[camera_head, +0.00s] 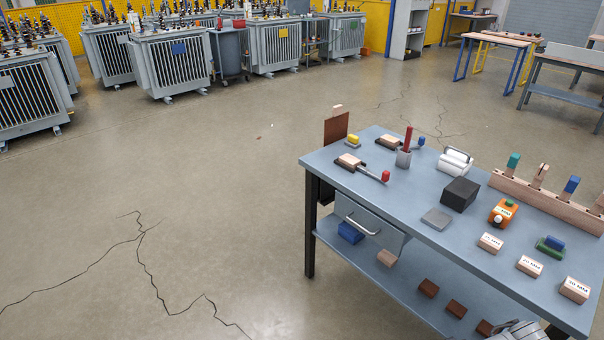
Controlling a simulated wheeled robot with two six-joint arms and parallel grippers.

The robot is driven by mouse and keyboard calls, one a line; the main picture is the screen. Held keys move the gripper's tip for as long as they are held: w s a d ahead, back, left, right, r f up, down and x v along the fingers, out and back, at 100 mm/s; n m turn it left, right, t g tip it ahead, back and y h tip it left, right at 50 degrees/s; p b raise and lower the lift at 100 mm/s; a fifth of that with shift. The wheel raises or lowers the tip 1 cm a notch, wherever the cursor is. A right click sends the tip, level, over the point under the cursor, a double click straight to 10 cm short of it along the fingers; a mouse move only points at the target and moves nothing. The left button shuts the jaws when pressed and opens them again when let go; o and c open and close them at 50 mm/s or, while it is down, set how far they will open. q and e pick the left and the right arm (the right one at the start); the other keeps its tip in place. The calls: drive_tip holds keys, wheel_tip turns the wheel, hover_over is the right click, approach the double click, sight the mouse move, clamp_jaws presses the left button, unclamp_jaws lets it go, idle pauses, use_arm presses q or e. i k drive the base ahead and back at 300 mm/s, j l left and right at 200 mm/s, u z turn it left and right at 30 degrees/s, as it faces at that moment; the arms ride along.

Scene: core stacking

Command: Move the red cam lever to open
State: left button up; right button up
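The red cam lever (386,176) is a thin arm with a red knob, on the near left part of the blue-grey workbench (330,160). It reaches right and toward the front from a small dark clamp with a pale wooden block (349,161). A grey metal part, seemingly of my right gripper (516,331), shows at the bottom edge, below the bench top and far from the red lever. Its fingertips are cut off. My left gripper is not in view.
A white roller piece (455,161), black block (460,194), grey plate (436,219), orange box (502,213) and labelled blocks lie farther right. An open-looking drawer (370,225) hangs below the top.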

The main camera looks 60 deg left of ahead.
sight(386, 175)
drive_tip(key=u, duration=1.4)
